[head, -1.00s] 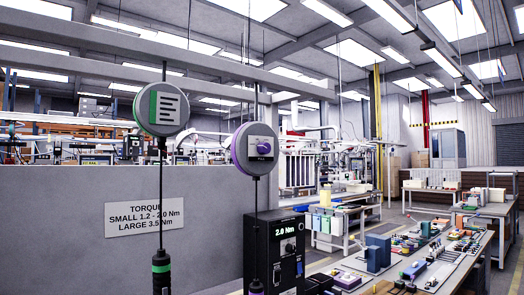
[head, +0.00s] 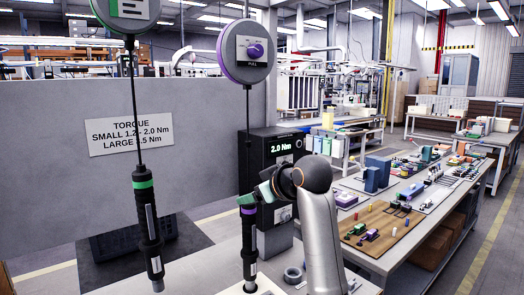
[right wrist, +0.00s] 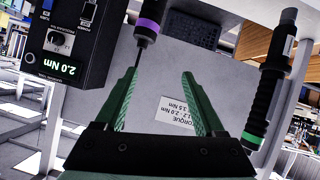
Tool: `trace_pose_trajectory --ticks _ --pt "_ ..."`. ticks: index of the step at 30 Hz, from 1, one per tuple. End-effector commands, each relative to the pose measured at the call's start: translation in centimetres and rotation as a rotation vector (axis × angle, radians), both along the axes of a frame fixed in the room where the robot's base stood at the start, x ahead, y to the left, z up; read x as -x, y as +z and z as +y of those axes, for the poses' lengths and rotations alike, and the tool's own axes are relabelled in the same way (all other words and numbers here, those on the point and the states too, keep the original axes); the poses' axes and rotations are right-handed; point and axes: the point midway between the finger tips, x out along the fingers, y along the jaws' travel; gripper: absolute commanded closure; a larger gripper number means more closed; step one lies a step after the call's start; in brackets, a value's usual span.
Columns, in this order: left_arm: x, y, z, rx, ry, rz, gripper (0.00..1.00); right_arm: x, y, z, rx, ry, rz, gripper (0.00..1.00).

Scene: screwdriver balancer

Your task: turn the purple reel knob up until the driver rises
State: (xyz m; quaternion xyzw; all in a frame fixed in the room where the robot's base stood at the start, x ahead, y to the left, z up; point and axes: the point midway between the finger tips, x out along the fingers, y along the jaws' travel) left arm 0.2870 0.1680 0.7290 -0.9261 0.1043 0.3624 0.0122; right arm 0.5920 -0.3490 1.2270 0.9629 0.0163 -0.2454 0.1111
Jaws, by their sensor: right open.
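The grey reel with a purple rim (head: 235,58) hangs upper centre in the head view, its purple knob (head: 256,50) on a plate on its face. Its cord runs down to the purple-ringed driver (head: 248,240), hanging upright. That driver shows in the right wrist view (right wrist: 151,14), upside down, its cord beside the left-hand finger. My right gripper (head: 264,191) is well below the knob, near the driver's top; the wrist view shows its green fingers (right wrist: 160,72) apart and empty. Whether it touches the cord is unclear. My left gripper is out of view.
A green-rimmed reel (head: 125,12) and green-ringed driver (head: 146,215) hang to the left. A black torque box (head: 270,148) reading 2.0 Nm stands behind my gripper. A parts bench (head: 410,225) stands right. The grey wall (head: 50,170) is behind.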

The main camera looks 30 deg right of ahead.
Motion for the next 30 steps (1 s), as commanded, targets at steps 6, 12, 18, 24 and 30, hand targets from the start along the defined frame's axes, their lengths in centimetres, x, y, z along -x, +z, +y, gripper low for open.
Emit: trace_pose_trajectory --ticks 6,12,18,24,30 --pt "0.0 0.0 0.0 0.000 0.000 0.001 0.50 1.1 15.4 -3.1 -0.043 0.037 -0.218 0.29" --pt "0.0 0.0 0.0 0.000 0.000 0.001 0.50 5.0 26.2 -5.0 -0.075 0.090 -0.384 0.29" --pt "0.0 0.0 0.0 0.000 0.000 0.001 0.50 8.0 31.5 -5.9 -0.088 0.127 -0.475 0.29" --pt "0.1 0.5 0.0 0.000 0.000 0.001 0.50 7.5 32.6 -5.8 -0.092 0.139 -0.490 0.29" --pt "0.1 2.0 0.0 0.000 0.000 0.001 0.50 3.8 32.7 -5.2 -0.094 0.140 -0.488 0.29"
